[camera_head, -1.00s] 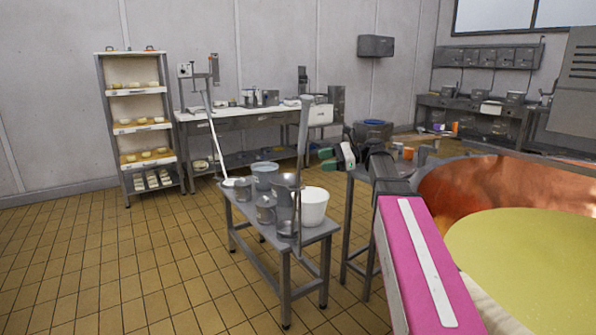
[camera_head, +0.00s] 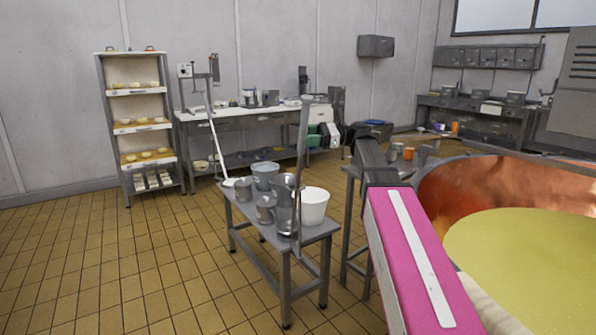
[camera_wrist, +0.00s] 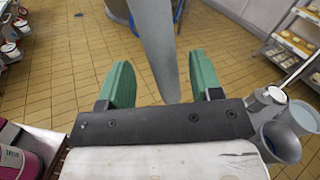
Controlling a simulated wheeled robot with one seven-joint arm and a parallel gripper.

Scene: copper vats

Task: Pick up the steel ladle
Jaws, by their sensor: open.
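The steel ladle (camera_head: 303,135) is a tall grey handle rising upright at the near end of the small grey bench, with its steel cup (camera_head: 286,205) low beside the bench's white bucket. My gripper (camera_head: 314,137) has green fingers and is in the air at the right of the handle's upper part in the head view. In the wrist view my gripper (camera_wrist: 165,85) is open, and a grey tapering strip, seemingly the ladle handle (camera_wrist: 155,40), shows between the two green fingers. I see no contact, and the depth between them is unclear.
The small bench (camera_head: 262,240) also carries a white bucket (camera_head: 314,206), steel cans (camera_head: 265,208) and a grey bucket (camera_head: 265,175). A copper vat (camera_head: 465,185) with yellow contents stands at the right. The tiled floor at left is clear.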

